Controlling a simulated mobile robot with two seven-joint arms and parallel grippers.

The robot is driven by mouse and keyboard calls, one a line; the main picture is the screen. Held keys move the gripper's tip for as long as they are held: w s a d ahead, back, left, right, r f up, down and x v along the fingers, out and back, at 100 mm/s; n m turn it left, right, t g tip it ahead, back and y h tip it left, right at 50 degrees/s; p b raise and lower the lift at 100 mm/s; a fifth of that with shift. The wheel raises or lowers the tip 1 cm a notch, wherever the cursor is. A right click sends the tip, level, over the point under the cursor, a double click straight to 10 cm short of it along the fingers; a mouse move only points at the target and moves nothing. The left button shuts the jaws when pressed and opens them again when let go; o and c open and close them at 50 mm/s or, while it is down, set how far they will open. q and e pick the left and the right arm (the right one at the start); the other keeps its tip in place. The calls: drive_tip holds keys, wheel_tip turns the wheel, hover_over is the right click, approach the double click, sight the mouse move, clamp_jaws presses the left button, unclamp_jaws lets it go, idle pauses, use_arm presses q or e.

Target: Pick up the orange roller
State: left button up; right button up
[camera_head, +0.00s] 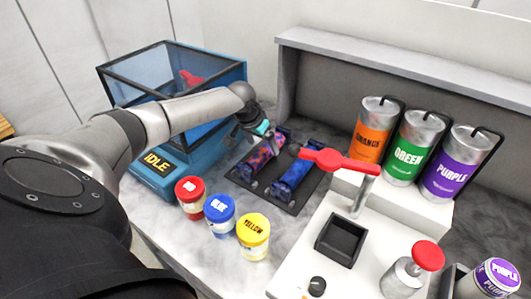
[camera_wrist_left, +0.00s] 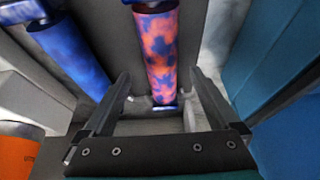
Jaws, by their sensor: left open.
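The orange roller (camera_wrist_left: 160,50), mottled orange and purple, lies on the dark tray (camera_head: 294,203). In the head view its near part (camera_head: 250,161) shows, and my left gripper covers some of the far part. My left gripper (camera_head: 262,136) is open above the roller, its arm coming in from the left. In the left wrist view the roller's end lies between the two spread fingers (camera_wrist_left: 160,82), with gaps on both sides. My right gripper is in neither view.
A blue mottled roller (camera_head: 293,176) lies beside it on the tray. The blue glass-topped machine (camera_head: 157,165) is at the left. Red (camera_head: 189,200), blue (camera_head: 221,218) and yellow (camera_head: 253,235) jars stand in front. A white machine (camera_head: 315,255) with a red lever (camera_head: 340,162) is at the right.

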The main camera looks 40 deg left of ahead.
sight(264, 148)
use_arm(q)
drive_tip(key=shift+b+x, duration=0.4)
drive_tip(key=shift+x, duration=1.6)
drive_tip(key=shift+a, duration=0.15)
clamp_jaws()
drive_tip(key=shift+r, duration=0.15)
